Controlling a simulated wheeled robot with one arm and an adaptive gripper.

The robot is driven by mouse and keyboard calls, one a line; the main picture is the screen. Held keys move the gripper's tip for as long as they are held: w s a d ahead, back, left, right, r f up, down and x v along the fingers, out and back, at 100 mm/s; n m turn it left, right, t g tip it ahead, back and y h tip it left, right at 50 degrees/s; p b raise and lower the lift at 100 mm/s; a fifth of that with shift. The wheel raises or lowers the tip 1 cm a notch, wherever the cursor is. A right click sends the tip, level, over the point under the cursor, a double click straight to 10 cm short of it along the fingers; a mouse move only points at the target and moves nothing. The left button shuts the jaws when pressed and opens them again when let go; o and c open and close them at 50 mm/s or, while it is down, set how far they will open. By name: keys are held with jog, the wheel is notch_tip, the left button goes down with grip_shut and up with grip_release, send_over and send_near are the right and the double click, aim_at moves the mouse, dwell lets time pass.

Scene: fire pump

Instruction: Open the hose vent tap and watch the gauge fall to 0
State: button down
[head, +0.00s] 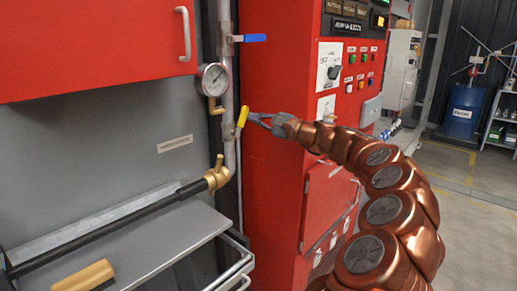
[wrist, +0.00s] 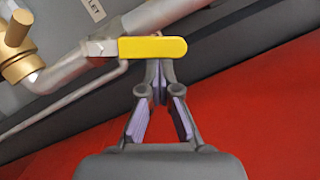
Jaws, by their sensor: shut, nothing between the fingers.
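A tap with a yellow lever handle (head: 242,117) sits on the grey vertical pipe, below the gauge. In the wrist view the yellow handle (wrist: 152,47) lies across the pipe, its free end to the right. My gripper (head: 252,117) is shut and empty, its tips at the handle from the right. In the wrist view my gripper (wrist: 158,72) has its tips together at the handle's lower edge; whether they touch it I cannot tell. The round white gauge (head: 213,79) is left of the pipe; its reading is too small to tell.
A blue-handled tap (head: 250,38) is higher on the pipe. A brass fitting (head: 216,175) joins the black hose (head: 110,228) lower down. The red control cabinet (head: 275,190) stands close behind my gripper. A grey shelf (head: 150,255) with a wooden-handled brush is at lower left.

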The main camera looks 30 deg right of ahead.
jog(key=shift+s+a+r+n+g+b, duration=0.2)
jog(key=shift+a+r+n+b, duration=0.15)
jog(key=shift+n+b, duration=0.5)
jog(key=shift+s+a+r+n+g+b, duration=0.1)
jog(key=shift+a+r+n+g+b, duration=0.15)
jog(key=shift+a+n+b, duration=0.6)
jog(key=shift+s+a+r+n+g+b, duration=0.15)
jog(key=shift+r+n+b, duration=0.25)
jog(key=shift+n, duration=0.8)
jog(key=p, duration=0.1)
send_near(244, 113)
jog(key=d, duration=0.5)
jog(key=shift+s+a+r, duration=0.15)
jog(key=shift+s+a, duration=0.05)
jog(key=shift+s, duration=0.05)
